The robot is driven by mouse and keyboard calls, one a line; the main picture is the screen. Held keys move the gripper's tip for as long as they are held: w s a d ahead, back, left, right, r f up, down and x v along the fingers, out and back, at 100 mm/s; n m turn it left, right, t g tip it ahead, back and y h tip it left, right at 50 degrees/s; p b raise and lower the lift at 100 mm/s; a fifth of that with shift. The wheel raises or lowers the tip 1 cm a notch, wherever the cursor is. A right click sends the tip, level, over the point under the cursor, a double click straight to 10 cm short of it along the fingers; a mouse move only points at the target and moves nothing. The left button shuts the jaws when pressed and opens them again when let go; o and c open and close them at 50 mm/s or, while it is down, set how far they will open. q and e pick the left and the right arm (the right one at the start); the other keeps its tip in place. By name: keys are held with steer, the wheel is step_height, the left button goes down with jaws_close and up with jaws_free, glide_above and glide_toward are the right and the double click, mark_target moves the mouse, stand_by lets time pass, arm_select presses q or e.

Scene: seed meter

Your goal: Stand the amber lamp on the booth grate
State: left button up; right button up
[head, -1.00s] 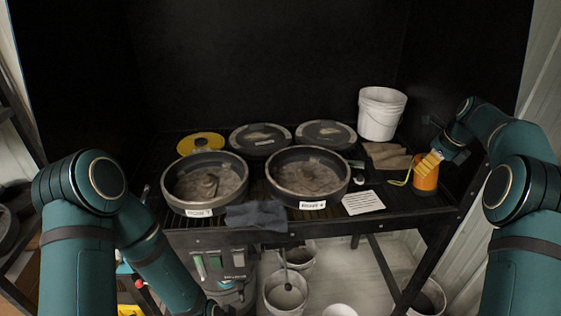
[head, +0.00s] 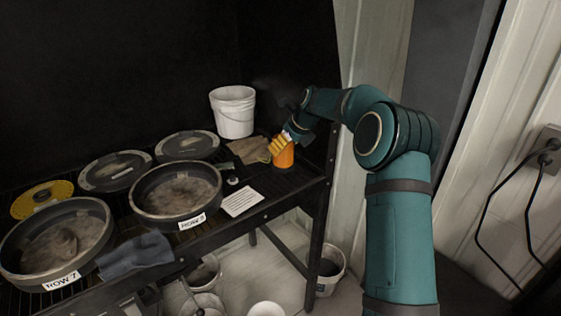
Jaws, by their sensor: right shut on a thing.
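The amber lamp (head: 285,158) is a small orange cylinder at the right end of the dark booth grate (head: 262,182). It looks upright, with its lower end at or just above the grate; I cannot tell whether it touches. A thin yellow wire loop shows at its left side. My left gripper is out of view.
A white bucket (head: 234,112) stands behind, left of the lamp. A brown cloth (head: 248,149), a white card (head: 242,202) and a round pan labelled ROW (head: 176,196) lie to its left. The booth's front edge and right-hand post are close.

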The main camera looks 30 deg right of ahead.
mark_target(284, 159)
step_height(284, 159, down, 5)
steer(key=shift+f+b, duration=0.1)
steer(key=shift+b, duration=0.4)
steer(key=shift+f, duration=0.15)
steer(key=o, duration=1)
steer(key=shift+s, duration=0.1)
steer(key=shift+o, duration=1.2)
steer(key=shift+f, duration=0.1)
